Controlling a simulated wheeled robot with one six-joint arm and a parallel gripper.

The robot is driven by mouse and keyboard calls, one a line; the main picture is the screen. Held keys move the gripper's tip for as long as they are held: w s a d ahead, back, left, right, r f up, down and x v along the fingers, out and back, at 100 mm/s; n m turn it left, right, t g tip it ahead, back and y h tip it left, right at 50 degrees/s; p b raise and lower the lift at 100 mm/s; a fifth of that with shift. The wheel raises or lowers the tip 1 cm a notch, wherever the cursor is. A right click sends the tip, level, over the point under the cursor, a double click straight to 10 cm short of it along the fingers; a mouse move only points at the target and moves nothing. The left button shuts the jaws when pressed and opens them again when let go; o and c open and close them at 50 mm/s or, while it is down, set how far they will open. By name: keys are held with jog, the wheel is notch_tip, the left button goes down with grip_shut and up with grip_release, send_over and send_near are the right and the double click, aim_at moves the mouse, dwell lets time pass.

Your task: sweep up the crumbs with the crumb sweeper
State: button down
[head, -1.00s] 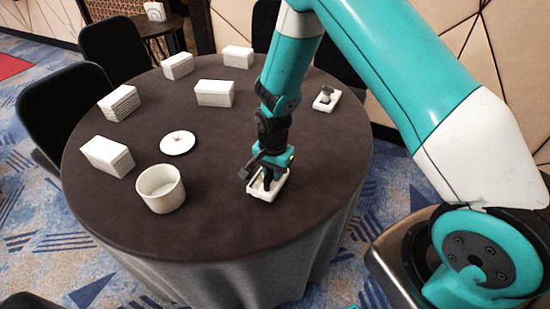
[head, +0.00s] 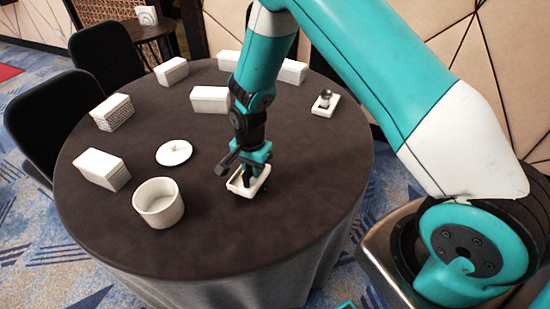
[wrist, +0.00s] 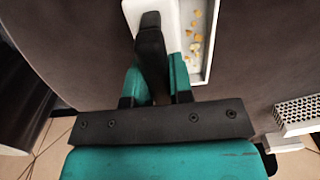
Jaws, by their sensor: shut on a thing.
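The crumb sweeper (head: 236,187) is a small white, shallow, rimmed piece on the dark round tablecloth. My gripper (head: 248,174) points down at it and is shut on it. In the wrist view, a white part of the sweeper (wrist: 176,22) shows beyond the dark finger of my gripper (wrist: 152,50). Several yellow and orange crumbs (wrist: 196,37) show inside the white rim on the right. My fingers hide part of the sweeper.
A white round pot (head: 158,206) and its lid (head: 174,152) stand left of my gripper. Several white boxes (head: 102,170) line the left and far side. A small white tray (head: 325,105) with a grey item is at the right. The near cloth is clear.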

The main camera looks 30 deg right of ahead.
jog(key=r+p, duration=0.1)
jog(key=a+r+p, duration=0.1)
jog(key=r, duration=0.1)
jog(key=shift+a, duration=0.1)
jog(key=shift+r+p, duration=0.9)
jog(key=shift+r, duration=0.4)
jog(key=shift+f, duration=0.1)
